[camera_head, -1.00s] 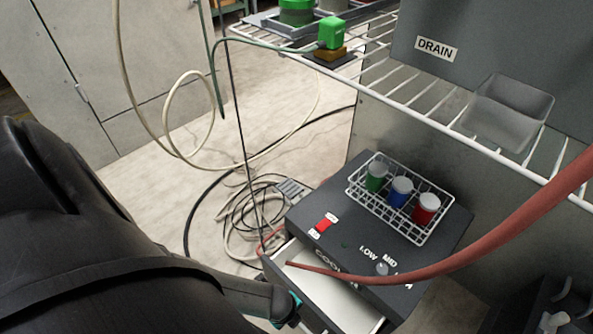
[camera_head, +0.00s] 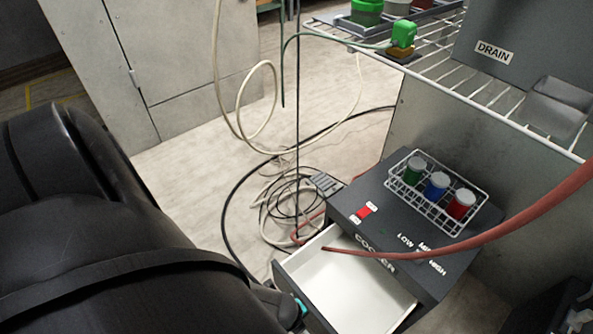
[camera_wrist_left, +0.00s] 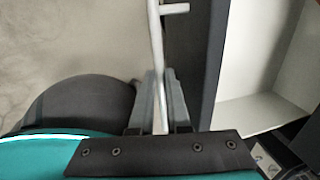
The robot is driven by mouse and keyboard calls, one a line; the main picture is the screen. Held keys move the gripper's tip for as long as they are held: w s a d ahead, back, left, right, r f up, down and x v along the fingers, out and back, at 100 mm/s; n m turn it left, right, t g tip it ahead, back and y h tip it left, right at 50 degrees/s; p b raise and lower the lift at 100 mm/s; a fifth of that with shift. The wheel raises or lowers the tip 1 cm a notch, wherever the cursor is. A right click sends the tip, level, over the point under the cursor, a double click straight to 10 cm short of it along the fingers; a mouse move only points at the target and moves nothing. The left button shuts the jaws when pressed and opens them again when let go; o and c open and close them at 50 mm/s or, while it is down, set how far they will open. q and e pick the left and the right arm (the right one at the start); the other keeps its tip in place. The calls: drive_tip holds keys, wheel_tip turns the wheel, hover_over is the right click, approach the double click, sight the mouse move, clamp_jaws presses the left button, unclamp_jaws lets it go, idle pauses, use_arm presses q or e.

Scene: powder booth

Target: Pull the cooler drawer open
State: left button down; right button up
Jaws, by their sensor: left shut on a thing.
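The cooler (camera_head: 441,268) is a dark grey box on the floor at the lower right of the head view. Its drawer (camera_head: 350,284) stands well out, with a white interior and no contents visible in the part I see. The left wrist view shows the drawer's dark front panel (camera_wrist_left: 213,60) and white inside. My left gripper (camera_wrist_left: 160,112) is shut on the pale bar handle (camera_wrist_left: 156,45) in front of that panel. In the head view my own arm hides most of the handle and fingers. My right gripper is not in view.
A wire basket (camera_head: 432,207) with green, blue and red capped jars sits on the cooler. A red hose (camera_head: 520,218) crosses over the cooler and drawer. Coiled cables (camera_head: 282,205) lie on the floor behind the drawer. A wire shelf (camera_head: 480,88) overhangs at upper right.

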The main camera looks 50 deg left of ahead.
use_arm(q)
drive_tip(key=c, duration=0.9)
unclamp_jaws()
drive_tip(key=shift+r, duration=0.1)
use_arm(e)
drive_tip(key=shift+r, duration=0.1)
use_arm(q)
drive_tip(key=shift+s+a+r+p, duration=0.1)
drive_tip(key=shift+s+r+p, duration=0.4)
drive_tip(key=shift+r+p, duration=1.65)
drive_tip(key=shift+s+d+r+p, duration=0.1)
drive_tip(key=shift+s+r+p, duration=0.4)
drive_tip(key=shift+r+p, duration=1.65)
drive_tip(key=shift+s+a+r+p, duration=0.1)
drive_tip(key=shift+s+r+p, duration=0.75)
drive_tip(key=shift+r, duration=2.2)
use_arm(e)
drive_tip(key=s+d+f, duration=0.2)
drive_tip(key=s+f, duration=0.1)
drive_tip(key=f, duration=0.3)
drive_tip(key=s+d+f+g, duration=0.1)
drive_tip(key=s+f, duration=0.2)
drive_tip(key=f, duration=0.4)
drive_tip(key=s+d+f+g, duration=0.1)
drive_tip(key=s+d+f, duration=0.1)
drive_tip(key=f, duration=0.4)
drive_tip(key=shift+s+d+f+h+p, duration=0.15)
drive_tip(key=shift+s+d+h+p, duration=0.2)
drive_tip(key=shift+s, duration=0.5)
